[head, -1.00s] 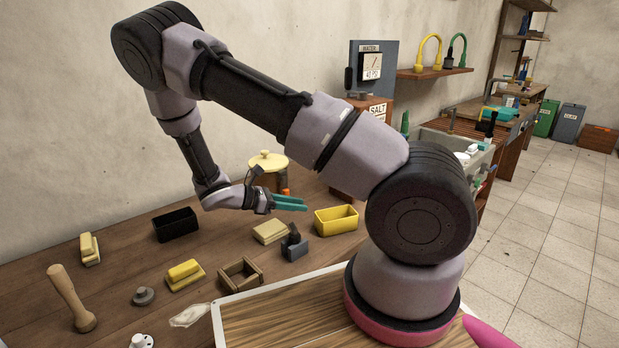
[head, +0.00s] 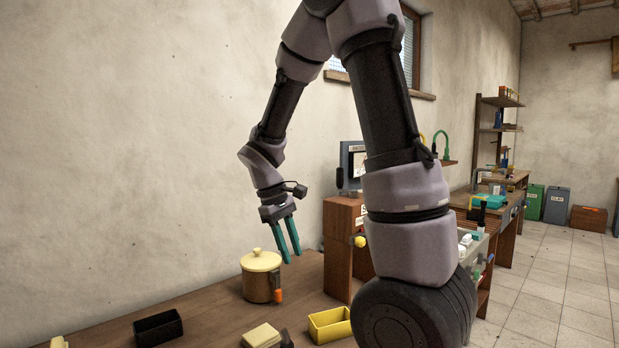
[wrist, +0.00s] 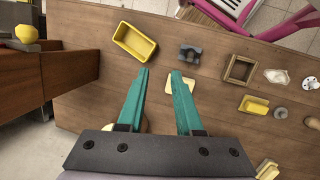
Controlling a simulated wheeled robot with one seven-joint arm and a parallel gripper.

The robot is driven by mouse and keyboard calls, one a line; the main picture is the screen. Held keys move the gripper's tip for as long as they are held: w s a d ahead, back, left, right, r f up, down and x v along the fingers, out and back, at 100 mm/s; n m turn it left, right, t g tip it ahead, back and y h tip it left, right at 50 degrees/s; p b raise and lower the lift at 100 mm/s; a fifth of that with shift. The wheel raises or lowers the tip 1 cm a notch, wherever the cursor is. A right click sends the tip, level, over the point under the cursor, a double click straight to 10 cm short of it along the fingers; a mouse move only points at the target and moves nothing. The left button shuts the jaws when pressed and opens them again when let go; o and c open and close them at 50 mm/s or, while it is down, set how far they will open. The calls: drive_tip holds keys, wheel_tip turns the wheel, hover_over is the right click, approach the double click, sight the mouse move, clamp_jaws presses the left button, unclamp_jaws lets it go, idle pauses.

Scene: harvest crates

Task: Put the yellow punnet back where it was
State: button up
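The yellow punnet (head: 330,325) is an empty open-topped box on the wooden bench, low in the head view beside my arm. In the wrist view it (wrist: 135,41) lies tilted at upper left, beyond my left fingertip. My gripper (head: 292,258) has two teal fingers pointing down, high above the bench near the lidded pot. In the wrist view its fingertips (wrist: 161,72) are apart with nothing held between them. A black punnet (head: 158,328) of similar shape sits on the bench further left.
A pale yellow block (head: 262,336), a grey stand (wrist: 189,54), a wooden frame (wrist: 240,68) and a yellow-topped block (wrist: 253,104) lie on the bench. A brown cabinet (head: 343,235) rises at its end.

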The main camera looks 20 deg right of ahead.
drive_tip(key=s+r+m+t+y, duration=0.2)
drive_tip(key=s+r+m+t, duration=0.2)
drive_tip(key=r, duration=0.5)
drive_tip(key=s+r+m+t+y, duration=0.3)
drive_tip(key=s+r+m+t, duration=0.1)
drive_tip(key=s+r, duration=0.3)
wheel_tip(320, 180, up, 3)
drive_tip(key=shift+s+f+m+t, duration=0.15)
drive_tip(key=shift+s+m+t, duration=0.15)
drive_tip(key=shift+m, duration=0.4)
